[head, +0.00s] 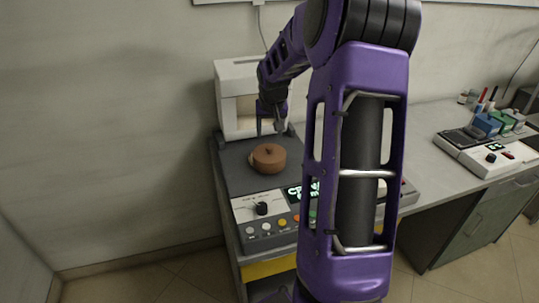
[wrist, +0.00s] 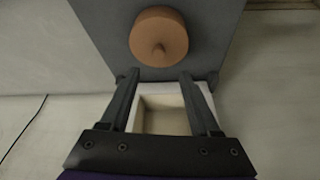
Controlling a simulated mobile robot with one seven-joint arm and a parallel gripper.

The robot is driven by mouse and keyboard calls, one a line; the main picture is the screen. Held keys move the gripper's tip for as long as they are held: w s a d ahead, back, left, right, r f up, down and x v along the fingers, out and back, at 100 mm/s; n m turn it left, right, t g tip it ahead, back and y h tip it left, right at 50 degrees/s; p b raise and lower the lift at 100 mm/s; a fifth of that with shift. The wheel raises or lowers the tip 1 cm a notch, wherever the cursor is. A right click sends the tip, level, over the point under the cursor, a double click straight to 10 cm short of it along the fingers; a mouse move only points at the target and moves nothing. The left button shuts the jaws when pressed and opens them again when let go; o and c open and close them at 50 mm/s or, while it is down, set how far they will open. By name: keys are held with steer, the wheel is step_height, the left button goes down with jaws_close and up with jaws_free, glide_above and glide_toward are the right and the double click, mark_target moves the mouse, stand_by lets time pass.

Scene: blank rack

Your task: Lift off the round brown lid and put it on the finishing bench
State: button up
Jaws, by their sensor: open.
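The round brown lid (head: 268,153) has a small knob on top. It sits on a dark grey surface (head: 236,178) behind a control panel. Whether a pot is under it is hard to tell. In the wrist view the lid (wrist: 158,37) is beyond my fingertips, with its knob towards them. My gripper (head: 271,131) is open and empty, just behind and above the lid, apart from it. Its two fingers also show in the wrist view (wrist: 160,76). I cannot tell which surface is the finishing bench; a grey bench top (head: 423,131) extends to the right.
A white open-fronted box (head: 229,110) stands behind the lid, close to my gripper. The control panel (head: 264,228) with knobs and buttons lies in front. A white device (head: 480,155) and small coloured items (head: 487,124) stand on the right. My arm hides the middle.

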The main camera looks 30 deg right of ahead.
mark_target(269, 147)
steer(key=x, duration=0.3)
steer(key=shift+f, duration=0.1)
steer(key=x, duration=0.4)
steer(key=shift+s+f, duration=0.1)
steer(key=shift+s, duration=0.1)
steer(key=shift+w+d+f, duration=0.15)
steer(key=shift+w+f, duration=0.1)
steer(key=shift+f, duration=0.25)
jaws_close()
